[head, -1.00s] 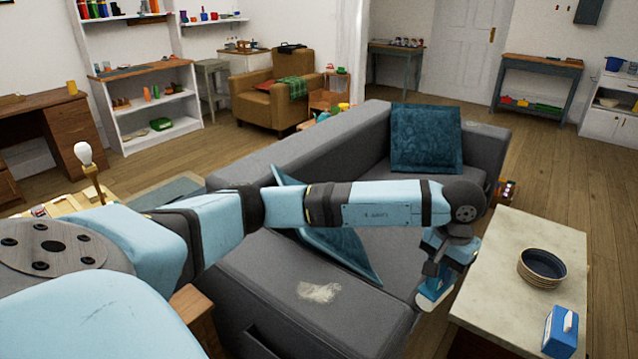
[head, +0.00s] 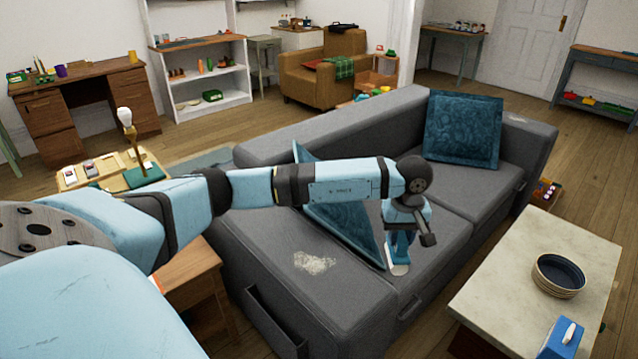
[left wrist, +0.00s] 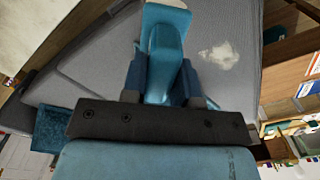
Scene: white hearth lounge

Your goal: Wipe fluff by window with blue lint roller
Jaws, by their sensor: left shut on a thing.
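My left gripper (head: 400,238) is shut on the blue lint roller (head: 398,266) and holds it pointing down over the front of the grey sofa's near seat. In the left wrist view the roller (left wrist: 165,48) sits between the fingers of the gripper (left wrist: 163,82). A pale patch of fluff (head: 314,262) lies on the near seat, left of the roller and apart from it; it also shows in the wrist view (left wrist: 220,54). A fainter pale patch (head: 527,121) is on the sofa's far arm. No window is in view. My right gripper is not in view.
The grey sofa (head: 270,215) carries two teal cushions, one (head: 463,130) at the far end and one (head: 345,225) leaning behind my forearm. A pale-topped table (head: 530,262) with a dark bowl (head: 558,275) and a blue box (head: 562,340) stands at right. A wooden side table (head: 190,262) is at left.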

